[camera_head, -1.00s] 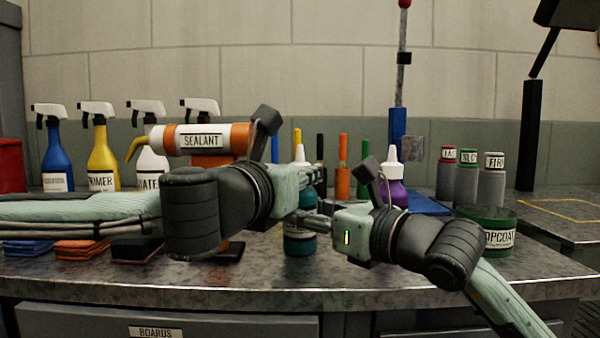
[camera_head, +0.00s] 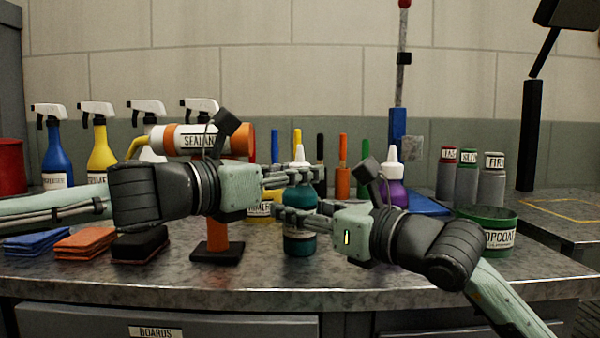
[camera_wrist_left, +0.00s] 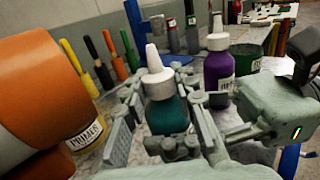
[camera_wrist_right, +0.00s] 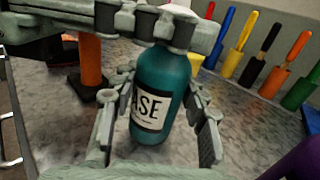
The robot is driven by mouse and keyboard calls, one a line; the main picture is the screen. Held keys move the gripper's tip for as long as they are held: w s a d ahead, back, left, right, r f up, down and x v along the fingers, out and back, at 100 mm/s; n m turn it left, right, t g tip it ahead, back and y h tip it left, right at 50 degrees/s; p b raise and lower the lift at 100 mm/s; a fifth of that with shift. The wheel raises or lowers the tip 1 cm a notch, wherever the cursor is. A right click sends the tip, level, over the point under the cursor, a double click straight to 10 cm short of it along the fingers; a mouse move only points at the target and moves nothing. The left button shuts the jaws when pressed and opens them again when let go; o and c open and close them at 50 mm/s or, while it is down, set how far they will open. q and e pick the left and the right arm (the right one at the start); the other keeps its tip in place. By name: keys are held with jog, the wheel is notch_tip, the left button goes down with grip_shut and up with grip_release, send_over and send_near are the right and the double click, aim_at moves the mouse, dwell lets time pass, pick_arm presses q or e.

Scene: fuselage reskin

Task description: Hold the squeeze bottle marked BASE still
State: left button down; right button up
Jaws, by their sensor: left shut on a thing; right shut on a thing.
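The squeeze bottle marked BASE (camera_head: 300,243) is teal with a white nozzle and stands upright on the bench, near its front. In the right wrist view the bottle (camera_wrist_right: 160,85) shows its white label, partly cut off to "ASE". My left gripper (camera_head: 298,178) reaches in from the left and is shut on the bottle's upper part. In the left wrist view its fingers (camera_wrist_left: 163,120) flank the teal body below the nozzle. My right gripper (camera_head: 290,215) is shut on the bottle lower down, with its fingers (camera_wrist_right: 165,120) at either side.
The orange SEALANT cartridge (camera_head: 200,140) lies on a stand close behind my left gripper. A purple squeeze bottle (camera_head: 393,190) stands to the right, near the green TOPCOAT tub (camera_head: 488,240). Folded cloths (camera_head: 85,242) lie front left. Several pens stand behind in coloured holders (camera_head: 343,183).

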pick_arm(q)
jog(key=shift+f, duration=0.1)
jog(key=c, duration=1.2)
grip_release()
jog(key=shift+o, duration=0.2)
jog(key=v, duration=0.7)
jog(key=shift+s+a, duration=0.2)
jog(key=shift+c, duration=0.3)
